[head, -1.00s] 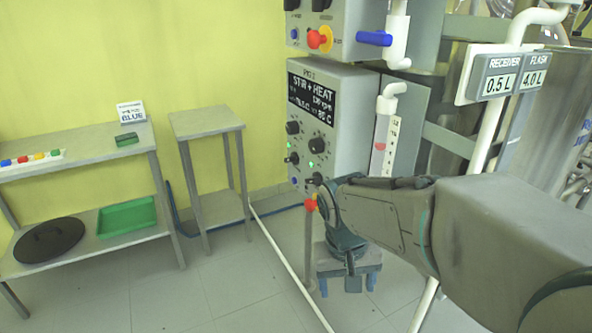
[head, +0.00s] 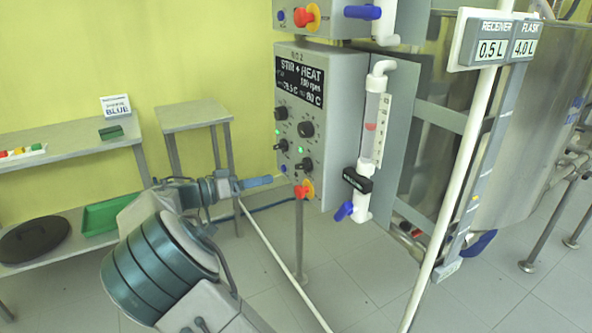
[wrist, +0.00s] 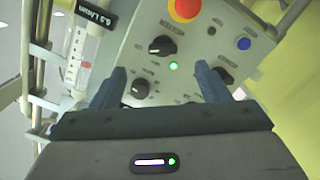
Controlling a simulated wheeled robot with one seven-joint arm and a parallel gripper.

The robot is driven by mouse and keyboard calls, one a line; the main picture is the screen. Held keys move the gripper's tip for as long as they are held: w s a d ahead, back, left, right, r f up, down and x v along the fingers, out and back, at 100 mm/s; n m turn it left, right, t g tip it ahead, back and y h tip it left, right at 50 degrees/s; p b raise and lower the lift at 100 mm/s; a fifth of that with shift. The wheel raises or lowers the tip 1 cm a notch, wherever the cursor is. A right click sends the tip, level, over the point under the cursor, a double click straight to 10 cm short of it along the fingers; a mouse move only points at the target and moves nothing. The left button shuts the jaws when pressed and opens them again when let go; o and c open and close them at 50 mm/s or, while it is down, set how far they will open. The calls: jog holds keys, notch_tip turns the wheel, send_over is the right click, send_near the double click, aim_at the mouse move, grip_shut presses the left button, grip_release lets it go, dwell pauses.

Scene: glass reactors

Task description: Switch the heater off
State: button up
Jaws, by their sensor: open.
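The grey stir-and-heat control box (head: 350,75) stands right of centre in the head view, its display lit. Its face carries two upper knobs, a left lower switch (head: 283,146) and a right lower switch (head: 304,165), with green lights lit above the switches. Their small labels are unreadable. My gripper (head: 262,181) is just left of the face, low, pointing at it. In the wrist view the panel appears upside down; my gripper (wrist: 160,78) is open and empty. The right lower switch (wrist: 162,46) shows between and beyond the fingertips; the left lower switch (wrist: 222,75) is partly behind the right finger.
A red stop button (head: 304,189) and a blue button (wrist: 243,43) sit low on the panel. A glass tube with a valve (head: 370,140) stands right of the box. A small table (head: 195,115) and a shelf bench (head: 75,140) stand left. A white pipe crosses the floor.

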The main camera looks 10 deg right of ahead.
aim_at(298, 166)
jog(key=shift+t+h, duration=0.3)
jog(key=shift+t, duration=0.1)
jog(key=x, duration=0.8)
jog(key=w+b+x, duration=0.1)
jog(key=x, duration=0.3)
jog(key=shift+a+r, duration=0.1)
jog(key=shift+r, duration=0.15)
jog(key=c, duration=1)
